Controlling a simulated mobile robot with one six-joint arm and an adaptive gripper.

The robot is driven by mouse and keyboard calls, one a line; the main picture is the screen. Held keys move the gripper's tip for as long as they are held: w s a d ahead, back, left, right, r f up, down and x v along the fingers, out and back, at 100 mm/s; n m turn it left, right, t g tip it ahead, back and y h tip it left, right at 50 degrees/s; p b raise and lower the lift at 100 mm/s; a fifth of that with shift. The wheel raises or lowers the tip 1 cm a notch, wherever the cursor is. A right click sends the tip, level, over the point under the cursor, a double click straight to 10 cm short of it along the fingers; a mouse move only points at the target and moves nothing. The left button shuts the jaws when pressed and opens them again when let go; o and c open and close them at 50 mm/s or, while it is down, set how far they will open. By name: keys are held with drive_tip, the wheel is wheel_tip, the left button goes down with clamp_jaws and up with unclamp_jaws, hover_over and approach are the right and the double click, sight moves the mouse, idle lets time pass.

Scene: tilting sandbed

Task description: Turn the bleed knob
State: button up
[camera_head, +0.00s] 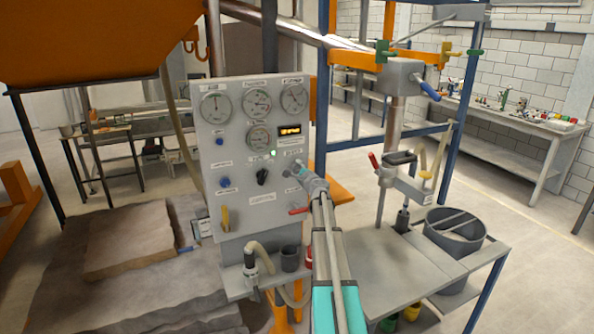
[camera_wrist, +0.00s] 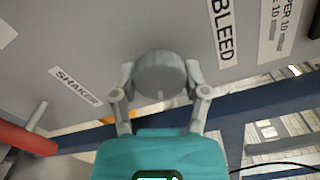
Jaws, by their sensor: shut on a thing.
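The bleed knob (camera_wrist: 160,74) is a grey round knob on the grey control panel (camera_head: 214,148), below the "BLEED" label (camera_wrist: 222,30) in the wrist view. My gripper (camera_wrist: 159,82) has one finger on each side of the knob and is shut on it. In the head view my gripper (camera_head: 300,172) reaches the right side of the panel, and the knob is mostly hidden behind its fingers.
A red-handled lever (camera_head: 298,211) sits just below my gripper. A "SHAKER" label (camera_wrist: 77,87) is left of the knob in the wrist view.

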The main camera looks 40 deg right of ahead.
drive_tip(key=m, duration=0.5)
drive_tip(key=shift+f, duration=0.1)
drive_tip(key=shift+m, duration=0.3)
drive_tip(key=o, duration=1.2)
drive_tip(key=shift+w, duration=0.1)
drive_tip(key=shift+c, duration=0.2)
drive_tip(key=v, duration=1.2)
drive_tip(key=shift+a, duration=0.1)
